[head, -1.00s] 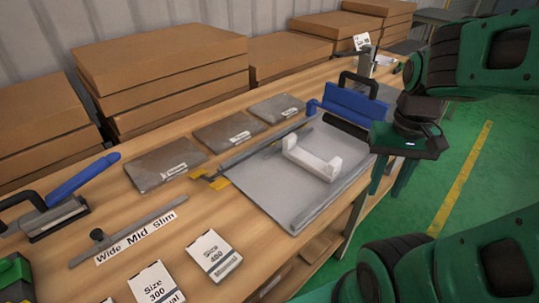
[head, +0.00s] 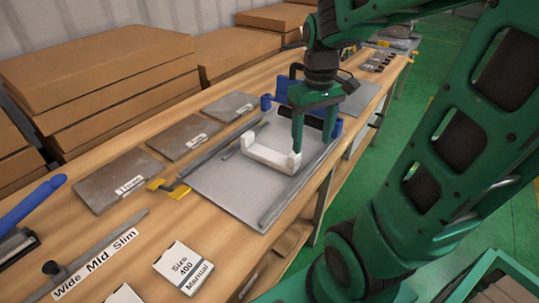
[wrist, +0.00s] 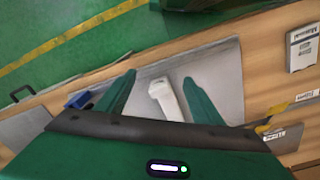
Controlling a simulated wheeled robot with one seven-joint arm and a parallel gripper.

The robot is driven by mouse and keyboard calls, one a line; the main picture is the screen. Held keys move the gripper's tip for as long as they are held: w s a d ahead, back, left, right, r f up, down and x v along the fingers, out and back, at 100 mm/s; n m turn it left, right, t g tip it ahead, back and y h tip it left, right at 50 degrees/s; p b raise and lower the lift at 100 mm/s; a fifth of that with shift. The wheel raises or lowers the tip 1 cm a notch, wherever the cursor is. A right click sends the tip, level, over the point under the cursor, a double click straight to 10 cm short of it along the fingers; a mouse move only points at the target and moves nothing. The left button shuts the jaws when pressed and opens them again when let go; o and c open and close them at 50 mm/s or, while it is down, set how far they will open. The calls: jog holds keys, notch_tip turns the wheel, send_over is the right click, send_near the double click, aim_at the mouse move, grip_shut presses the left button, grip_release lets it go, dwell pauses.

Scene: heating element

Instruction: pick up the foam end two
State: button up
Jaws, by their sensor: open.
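The foam end two appears to be the white U-shaped piece (head: 268,157) lying on the grey plate (head: 222,187) on the bench. Only one white piece like this shows. My gripper (head: 312,145) is open and points down over the piece's right end. In the wrist view the white piece (wrist: 167,100) shows between the two spread green fingers of my gripper (wrist: 159,76). The fingers look apart from it, though in the head view one finger overlaps its right end. I cannot tell how high the fingertips are above the plate.
A metal bar (head: 293,185) edges the plate's front. Yellow-tipped parts (head: 180,192) sit at the plate's left. Labelled grey sheets (head: 180,138) and stacked cardboard (head: 105,75) lie behind.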

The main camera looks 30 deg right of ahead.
aim_at(269, 154)
jog(key=w+a+f+n, duration=0.2)
jog(key=w+n, duration=0.1)
jog(key=w, duration=0.4)
jog(key=w+a+f+n, duration=0.1)
jog(key=w+a+n, duration=0.15)
jog(key=w, duration=0.45)
jog(key=shift+n, duration=0.35)
jog(key=f, duration=1.1)
jog(key=shift+w+d, duration=0.3)
jog(key=shift+d, duration=0.1)
jog(key=c, duration=1.2)
